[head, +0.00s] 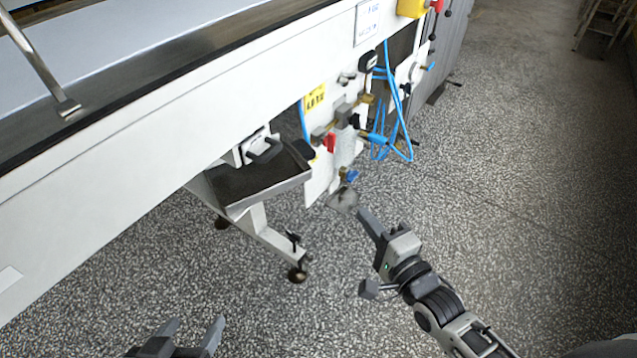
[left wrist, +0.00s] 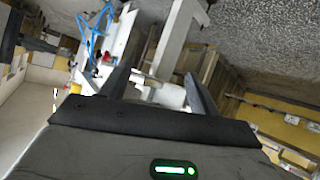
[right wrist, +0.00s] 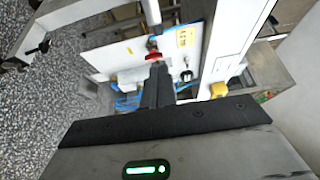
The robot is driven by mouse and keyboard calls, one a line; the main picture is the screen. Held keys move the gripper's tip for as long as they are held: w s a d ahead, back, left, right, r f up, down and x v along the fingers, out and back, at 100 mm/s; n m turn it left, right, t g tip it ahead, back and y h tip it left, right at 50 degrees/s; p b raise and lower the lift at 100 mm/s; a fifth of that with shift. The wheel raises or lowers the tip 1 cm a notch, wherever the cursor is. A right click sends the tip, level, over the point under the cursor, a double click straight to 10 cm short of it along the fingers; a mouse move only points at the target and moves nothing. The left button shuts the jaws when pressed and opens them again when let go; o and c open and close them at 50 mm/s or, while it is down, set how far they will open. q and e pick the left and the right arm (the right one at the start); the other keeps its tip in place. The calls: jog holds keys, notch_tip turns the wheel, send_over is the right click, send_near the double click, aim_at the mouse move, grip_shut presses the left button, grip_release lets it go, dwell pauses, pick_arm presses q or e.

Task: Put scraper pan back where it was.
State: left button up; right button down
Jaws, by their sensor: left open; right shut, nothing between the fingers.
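The scraper pan (head: 262,188) appears to be the shallow, dark metal tray with a bright rim under the white machine's side in the head view. It looks level, and neither gripper touches it. A black handle (head: 266,150) shows above its back edge; I cannot tell whether it belongs to the pan. My left gripper (head: 192,328) is open and empty at the bottom of the head view, below and left of the pan. My right gripper (head: 362,212) is shut and empty, right of the pan and near the valve panel. Its closed fingers (right wrist: 157,75) show in the right wrist view.
A panel with blue hoses (head: 380,135), a red valve handle (head: 329,142) and a yellow label (head: 315,98) is right of the pan. A machine leg with a castor (head: 297,273) stands below it. The speckled floor (head: 500,170) is open on the right.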

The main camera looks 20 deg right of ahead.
pick_arm(q)
jog(key=shift+g, duration=0.4)
jog(key=shift+d+f+b, duration=0.25)
jog(key=shift+f+b, duration=0.35)
jog(key=shift+f, duration=0.45)
jog(key=shift+d+f+b, duration=0.25)
jog(key=shift+f+b, duration=0.3)
jog(key=shift+f, duration=0.45)
pick_arm(e)
jog(key=a+x, duration=0.2)
jog(key=x, duration=1)
jog(key=shift+a, duration=0.45)
